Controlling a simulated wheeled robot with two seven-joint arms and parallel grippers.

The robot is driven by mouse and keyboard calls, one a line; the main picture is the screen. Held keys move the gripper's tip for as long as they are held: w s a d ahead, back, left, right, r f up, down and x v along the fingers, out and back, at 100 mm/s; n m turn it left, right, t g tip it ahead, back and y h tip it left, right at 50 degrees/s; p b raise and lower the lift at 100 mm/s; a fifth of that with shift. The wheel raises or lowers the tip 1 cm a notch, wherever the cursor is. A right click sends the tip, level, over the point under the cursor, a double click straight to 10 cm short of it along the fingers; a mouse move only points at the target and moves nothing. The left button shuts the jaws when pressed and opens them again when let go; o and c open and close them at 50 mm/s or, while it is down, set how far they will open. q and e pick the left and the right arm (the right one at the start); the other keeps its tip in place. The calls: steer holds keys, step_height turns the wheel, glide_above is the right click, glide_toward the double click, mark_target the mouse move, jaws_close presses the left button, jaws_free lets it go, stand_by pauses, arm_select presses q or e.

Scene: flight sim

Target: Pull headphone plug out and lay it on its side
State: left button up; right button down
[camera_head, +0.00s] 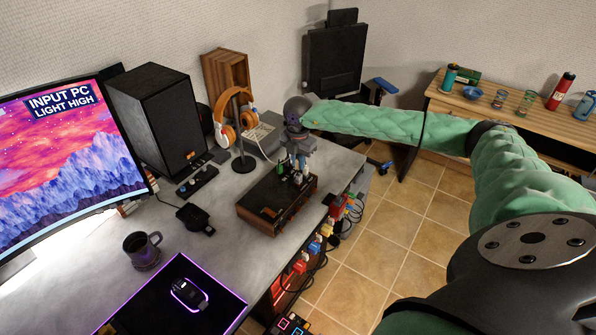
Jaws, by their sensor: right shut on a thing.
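My right gripper (298,174) reaches in from the right and points down at the top of a wood-sided black amplifier box (258,212) near the desk's right edge. Its fingers are shut on the headphone plug, at the box's far right part. The plug is too small and too covered by the fingers to make out, so I cannot tell whether it is in its socket. Orange headphones (226,134) hang on a dark stand behind the box. My left gripper is not in view.
A black speaker (158,117), a monitor (65,165), a mug (139,246) and a mouse (188,293) on a dark mat share the grey desk (215,247). A grey box (262,138) stands behind my gripper. Colourful plugs (314,247) line the desk's right side.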

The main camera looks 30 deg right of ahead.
steer(key=shift+r+p, duration=0.35)
steer(key=shift+r, duration=1.1)
